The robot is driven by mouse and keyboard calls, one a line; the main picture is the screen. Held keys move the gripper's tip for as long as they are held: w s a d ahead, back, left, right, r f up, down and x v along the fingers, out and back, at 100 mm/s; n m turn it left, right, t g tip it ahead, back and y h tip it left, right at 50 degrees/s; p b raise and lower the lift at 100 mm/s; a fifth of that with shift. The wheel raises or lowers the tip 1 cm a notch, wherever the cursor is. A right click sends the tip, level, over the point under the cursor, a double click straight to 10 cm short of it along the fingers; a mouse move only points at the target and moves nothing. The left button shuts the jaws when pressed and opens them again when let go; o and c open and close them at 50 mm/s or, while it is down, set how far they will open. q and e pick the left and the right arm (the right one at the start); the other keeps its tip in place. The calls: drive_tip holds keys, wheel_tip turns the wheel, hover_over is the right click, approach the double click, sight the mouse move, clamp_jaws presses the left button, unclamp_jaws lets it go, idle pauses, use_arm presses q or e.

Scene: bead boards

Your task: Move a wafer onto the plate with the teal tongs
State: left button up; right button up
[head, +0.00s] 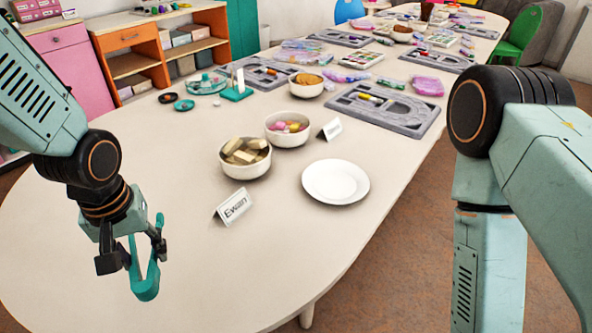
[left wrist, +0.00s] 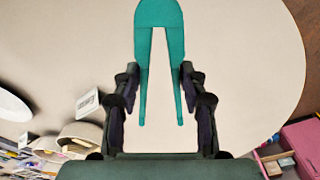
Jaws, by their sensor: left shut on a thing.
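My left gripper (head: 133,256) is shut on the teal tongs (head: 147,284) and holds them over the left front of the table. In the left wrist view the tongs (left wrist: 160,14) show as a U with two arms, one finger of the left gripper (left wrist: 159,90) on each side; the tips are apart and hold nothing. Several pale wafers (head: 246,150) lie in a white bowl (head: 245,172), to the right of and beyond the tongs. The white plate (head: 335,182) is empty, right of that bowl. My right arm is at the right edge; its gripper is out of view.
A name card (head: 233,207) reading "Ewan" stands in front of the wafer bowl. A bowl of pink and yellow sweets (head: 288,127) and another card (head: 331,129) stand behind. Grey bead trays (head: 384,112) lie further back. The table's front is clear.

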wheel_tip(320, 180, up, 2)
drive_tip(key=shift+r+p, duration=0.25)
drive_tip(key=shift+p, duration=0.65)
